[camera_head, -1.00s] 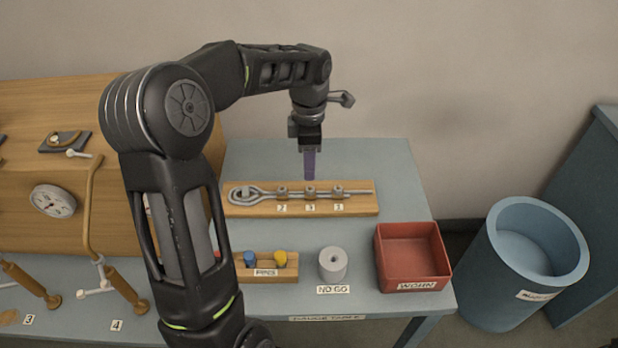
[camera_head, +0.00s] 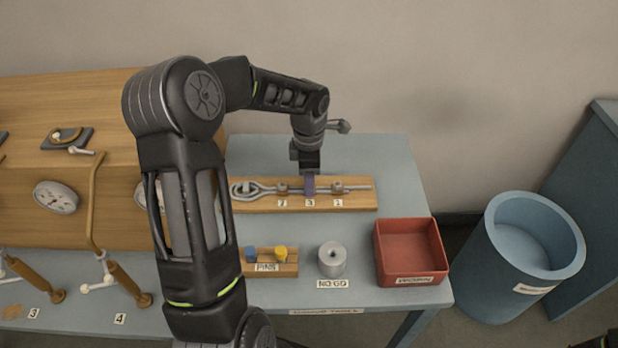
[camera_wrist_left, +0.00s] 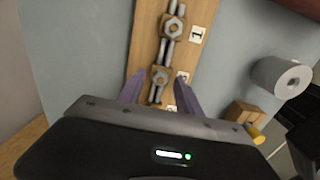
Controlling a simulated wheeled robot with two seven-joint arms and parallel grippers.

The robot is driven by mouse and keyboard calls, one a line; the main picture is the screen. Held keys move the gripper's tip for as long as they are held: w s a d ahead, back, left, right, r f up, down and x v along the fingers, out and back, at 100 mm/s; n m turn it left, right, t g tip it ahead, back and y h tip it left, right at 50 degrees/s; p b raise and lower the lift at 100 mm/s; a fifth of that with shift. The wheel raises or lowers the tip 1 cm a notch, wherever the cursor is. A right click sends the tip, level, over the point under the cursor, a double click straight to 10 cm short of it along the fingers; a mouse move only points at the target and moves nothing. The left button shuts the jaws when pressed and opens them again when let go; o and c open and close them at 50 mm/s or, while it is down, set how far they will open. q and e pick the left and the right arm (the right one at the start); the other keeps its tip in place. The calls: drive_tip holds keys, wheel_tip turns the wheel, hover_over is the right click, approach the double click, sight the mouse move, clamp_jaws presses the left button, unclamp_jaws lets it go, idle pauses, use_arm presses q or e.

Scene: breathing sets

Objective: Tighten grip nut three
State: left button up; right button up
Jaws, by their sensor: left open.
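A wooden board (camera_head: 355,207) on the bench carries a metal rod (camera_head: 357,188) with an eye at its left end and nuts along it. Labels under the nuts seem to read 2, 3 and 1 from left to right. My left gripper (camera_head: 309,186) points down over the middle nut, by label 3, and its purple fingers hide that nut in the head view. In the left wrist view this nut (camera_wrist_left: 160,77) appears between the two open, apart fingers (camera_wrist_left: 160,90). The nut by label 1 (camera_head: 337,187) is to the right, clear of the gripper.
In front of the board stand a pin block (camera_head: 284,270), a grey NO GO cylinder (camera_head: 332,260) and a red tray (camera_head: 412,252). A blue bin (camera_head: 520,260) stands right of the bench. A wooden panel with a gauge (camera_head: 55,197) is at left.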

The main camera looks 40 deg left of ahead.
use_arm(q)
clamp_jaws()
idle(0.3)
